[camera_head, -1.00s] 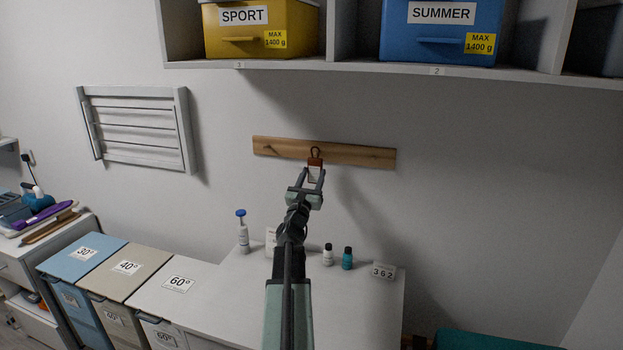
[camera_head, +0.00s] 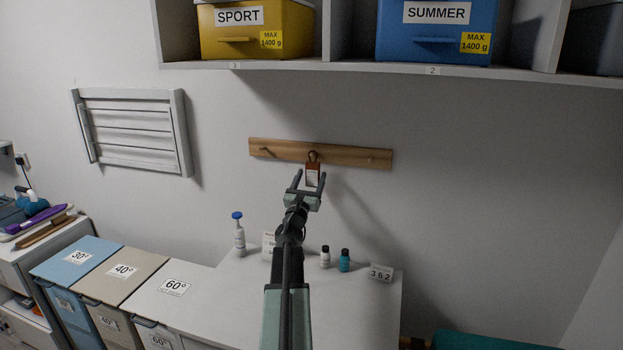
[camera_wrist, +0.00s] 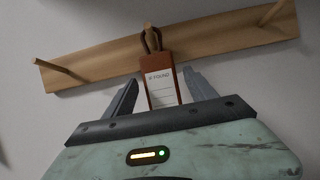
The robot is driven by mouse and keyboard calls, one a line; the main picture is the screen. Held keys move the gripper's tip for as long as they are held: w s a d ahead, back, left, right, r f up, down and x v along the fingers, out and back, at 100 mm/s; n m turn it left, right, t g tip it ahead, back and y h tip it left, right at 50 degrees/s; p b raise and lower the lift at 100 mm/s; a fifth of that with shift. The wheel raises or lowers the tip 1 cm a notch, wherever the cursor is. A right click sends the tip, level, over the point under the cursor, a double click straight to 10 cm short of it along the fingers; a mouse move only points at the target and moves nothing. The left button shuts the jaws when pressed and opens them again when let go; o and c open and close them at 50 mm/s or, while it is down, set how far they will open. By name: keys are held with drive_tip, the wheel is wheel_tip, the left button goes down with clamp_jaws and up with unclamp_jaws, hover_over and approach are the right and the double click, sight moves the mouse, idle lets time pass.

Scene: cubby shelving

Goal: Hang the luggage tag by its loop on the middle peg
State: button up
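The luggage tag (camera_head: 312,173) is brown with a white label and a dark loop. It hangs upright at the middle of the wooden peg rail (camera_head: 345,155), and its loop (camera_wrist: 151,40) is around the middle peg (camera_wrist: 148,26) in the wrist view. My gripper (camera_head: 311,185) is open just below and in front of the tag. In the wrist view its two fingers (camera_wrist: 164,95) stand on either side of the tag (camera_wrist: 160,86), with gaps on both sides. The left peg (camera_wrist: 58,68) and right peg (camera_wrist: 271,13) are bare.
Cubbies above hold a yellow SPORT box (camera_head: 257,30) and a blue SUMMER box (camera_head: 437,30). A folding rack (camera_head: 135,133) is on the wall at left.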

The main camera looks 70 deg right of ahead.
idle(0.3)
drive_tip(key=shift+a+f, duration=0.2)
drive_tip(key=shift+a, duration=0.05)
drive_tip(key=b+v, duration=0.3)
drive_tip(key=v, duration=0.4)
drive_tip(key=shift+a, duration=0.15)
